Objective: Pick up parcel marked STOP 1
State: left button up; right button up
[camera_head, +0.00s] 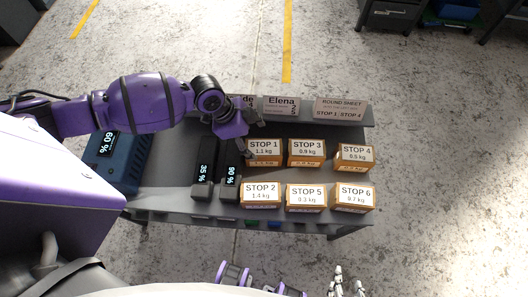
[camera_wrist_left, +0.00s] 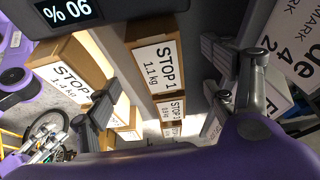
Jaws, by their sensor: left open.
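The STOP 1 parcel (camera_head: 263,150), a small brown box with a white label reading 1.1 kg, stands at the left of the back parcel row on the grey bench. My left gripper (camera_head: 243,143) is beside its left end, close above the bench. In the left wrist view the STOP 1 parcel (camera_wrist_left: 155,62) lies ahead of the open, empty left gripper (camera_wrist_left: 158,105), roughly between the lines of its two fingers. Whether a finger touches it cannot be told. My right gripper (camera_head: 347,283) shows partly at the bottom edge, away from the bench; its opening is unclear.
STOP 3 (camera_head: 306,152) stands just right of STOP 1, STOP 2 (camera_head: 261,195) in front. More parcels stand to the right. Two dark battery-like blocks (camera_head: 231,181) with displays stand left of STOP 2. Sign cards (camera_head: 281,105) line the back edge. A blue box (camera_head: 118,165) is at left.

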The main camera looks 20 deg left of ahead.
aim_at(263, 148)
pick_arm(q)
jog(key=x, duration=0.3)
jog(key=d+x, duration=0.1)
jog(key=x, duration=0.2)
jog(key=shift+w+d+f, duration=0.15)
jog(key=shift+f, duration=0.25)
jog(key=shift+f, duration=0.25)
grip_shut()
jog(key=shift+w+d+r, duration=0.1)
jog(key=shift+r, duration=0.05)
dwell(0.6)
